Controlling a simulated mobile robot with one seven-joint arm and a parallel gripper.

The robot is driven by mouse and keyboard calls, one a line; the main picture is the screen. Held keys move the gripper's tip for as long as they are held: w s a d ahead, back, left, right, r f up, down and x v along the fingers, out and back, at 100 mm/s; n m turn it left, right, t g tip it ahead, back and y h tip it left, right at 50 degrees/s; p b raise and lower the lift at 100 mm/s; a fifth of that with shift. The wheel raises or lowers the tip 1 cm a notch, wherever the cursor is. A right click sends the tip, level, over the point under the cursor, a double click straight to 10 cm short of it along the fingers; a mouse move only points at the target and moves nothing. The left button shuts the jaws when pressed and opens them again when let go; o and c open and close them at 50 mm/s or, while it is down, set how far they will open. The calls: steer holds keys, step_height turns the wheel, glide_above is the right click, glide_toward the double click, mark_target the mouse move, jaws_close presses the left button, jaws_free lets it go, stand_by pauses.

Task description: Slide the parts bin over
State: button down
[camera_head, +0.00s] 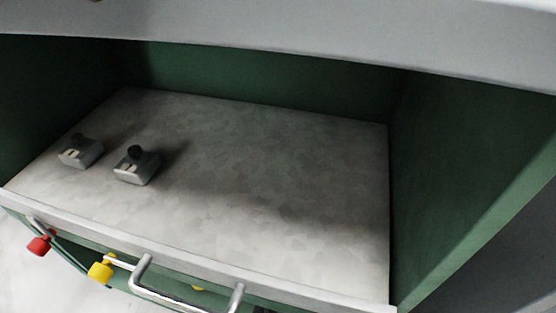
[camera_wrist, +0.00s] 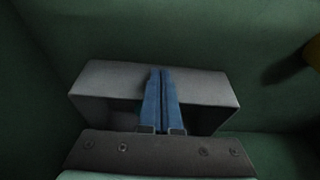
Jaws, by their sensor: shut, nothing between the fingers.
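A grey open box, which looks like the parts bin (camera_wrist: 205,85), sits in the middle of the wrist view against green surfaces. Its pale upper panel faces the camera and a darker hollow shows below it. My gripper (camera_wrist: 161,71) has blue fingers side by side, shut with nothing between them. The fingers reach across the middle of the bin and hide part of it. I cannot tell whether they touch it. Neither the bin nor my gripper shows in the head view.
The head view shows a green-walled bay with a mostly bare metal floor (camera_head: 270,180). Two small grey boxes (camera_head: 80,151) (camera_head: 137,167) stand at its left. A silver handle (camera_head: 185,298), a red knob (camera_head: 39,245) and a yellow knob (camera_head: 101,270) are in front. Something yellow (camera_wrist: 314,52) edges the wrist view.

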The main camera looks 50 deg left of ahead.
steer(key=shift+w+a, duration=0.15)
steer(key=shift+w, duration=0.15)
steer(key=shift+s, duration=0.1)
steer(key=shift+s+r+p, duration=0.1)
steer(key=shift+r+p, duration=0.3)
steer(key=shift+p, duration=0.1)
steer(key=p+v, duration=0.3)
steer(key=shift+r, duration=0.1)
steer(key=s+d+p, duration=0.2)
steer(key=s, duration=0.1)
steer(key=s+d+p, duration=0.2)
steer(key=s, duration=0.1)
steer(key=s+d+p, duration=0.2)
steer(key=s, duration=0.1)
steer(key=shift+s+f+p, duration=0.2)
steer(key=shift+f+p, duration=0.1)
steer(key=shift+f, duration=0.05)
steer(key=shift+s+d+f, duration=0.15)
steer(key=shift+s+d, duration=0.05)
steer(key=shift+s, duration=0.15)
